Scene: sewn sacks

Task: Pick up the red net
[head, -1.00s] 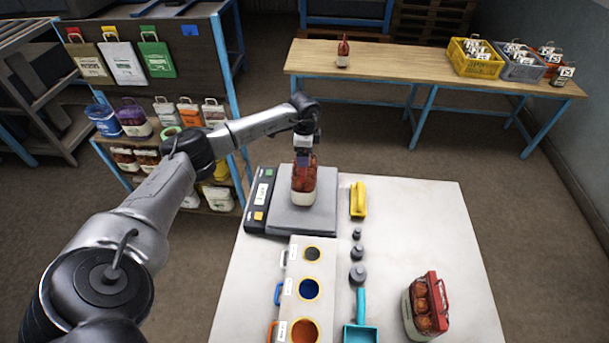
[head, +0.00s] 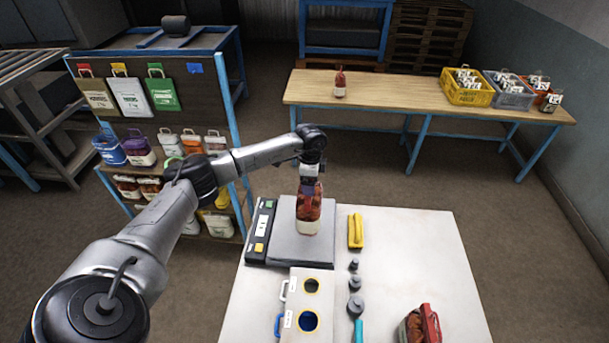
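A red net sack with a pale label band (head: 308,212) stands upright on or just above the grey plate of the scale (head: 287,246). My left gripper (head: 311,188) points down at the top of this sack. Its fingertips overlap the sack's top, and I cannot tell whether they are closed on it. A second red net sack with a red handle (head: 418,327) stands at the front right of the white table, cut by the lower edge. A small red sack (head: 340,85) stands on the back bench. My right gripper is not in view.
The white table (head: 420,260) holds a yellow tool (head: 355,231), several grey weights (head: 355,283) and a board with round holes (head: 296,275). A shelf rack with sacks (head: 165,140) stands at left. Crates (head: 466,92) stand on the wooden bench (head: 400,88). The table's right side is mostly clear.

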